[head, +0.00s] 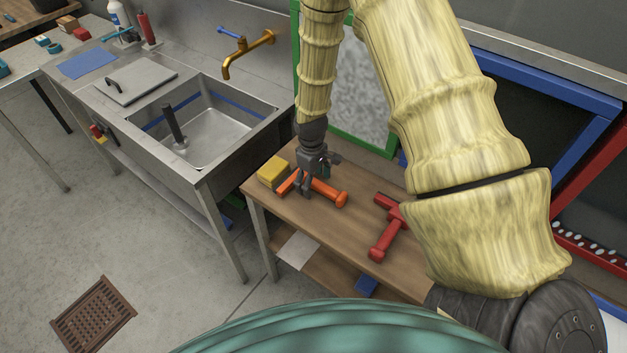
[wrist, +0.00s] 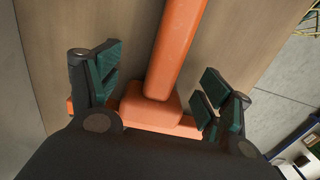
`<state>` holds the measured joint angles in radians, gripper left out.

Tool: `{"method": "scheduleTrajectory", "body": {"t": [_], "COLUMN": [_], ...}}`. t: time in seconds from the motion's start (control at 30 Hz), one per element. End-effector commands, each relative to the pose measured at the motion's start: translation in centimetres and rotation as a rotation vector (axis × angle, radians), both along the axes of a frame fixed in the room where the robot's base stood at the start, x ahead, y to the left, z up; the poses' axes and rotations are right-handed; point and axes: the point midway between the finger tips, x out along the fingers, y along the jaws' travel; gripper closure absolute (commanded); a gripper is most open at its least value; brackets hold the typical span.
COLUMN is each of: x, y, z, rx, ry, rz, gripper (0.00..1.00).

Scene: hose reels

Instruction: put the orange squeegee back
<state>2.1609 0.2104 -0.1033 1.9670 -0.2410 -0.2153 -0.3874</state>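The orange squeegee (head: 328,192) lies on the wooden table (head: 300,227), its handle pointing right in the head view, beside a yellow block. My gripper (head: 312,187) is just over its head end. In the wrist view the orange squeegee (wrist: 173,50) runs up the picture between my gripper's fingers (wrist: 160,88), with its crossbar low in the picture. The fingers stand apart on either side, with gaps to the handle. Part of the crossbar is hidden by my gripper.
A red squeegee-like tool (head: 386,232) lies to the right on the same table. The yellow block (head: 272,172) is at the table's left end. A steel sink (head: 210,130) stands to the left. A green-framed panel (head: 350,100) is behind the table.

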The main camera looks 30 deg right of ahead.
Motion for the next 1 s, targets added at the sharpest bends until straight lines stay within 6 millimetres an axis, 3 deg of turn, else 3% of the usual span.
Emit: {"method": "scheduleTrajectory", "body": {"t": [0.47,1.0], "x": [0.1,0.3], "y": [0.0,0.1], "z": [0.8,6.7], "rx": [-0.001,0.0], "ry": [-0.001,-0.002], "rz": [0.0,0.0], "gripper": [0.18,0.18]}}
